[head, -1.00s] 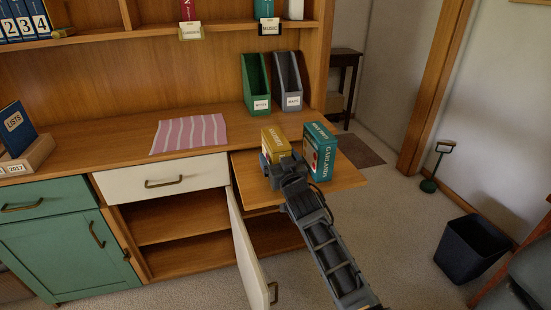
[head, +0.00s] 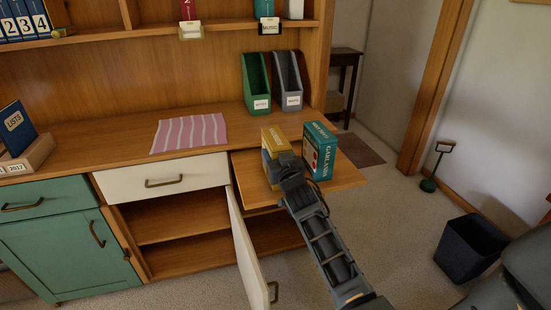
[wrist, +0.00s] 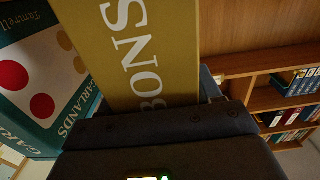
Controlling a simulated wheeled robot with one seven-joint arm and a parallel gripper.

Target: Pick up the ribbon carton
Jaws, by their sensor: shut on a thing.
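The ribbon carton (head: 272,142) is a mustard-yellow box at the left of the pull-out shelf in the head view. In the wrist view its yellow face with white letters "BONS" (wrist: 135,55) fills the upper middle. My gripper (head: 284,165) is shut on the carton from the near side and hides its lower part. The carton looks upright, and I cannot tell whether its base touches the shelf. A teal Garlands carton (head: 320,150) stands just to its right, also in the wrist view (wrist: 45,80) at the left.
The pull-out shelf (head: 345,175) is bare at its right end. A striped cloth (head: 189,133) lies on the desk; green (head: 256,84) and grey (head: 288,82) file holders stand behind. A cream cabinet door (head: 250,255) hangs open below. A dark bin (head: 471,248) stands on the floor at right.

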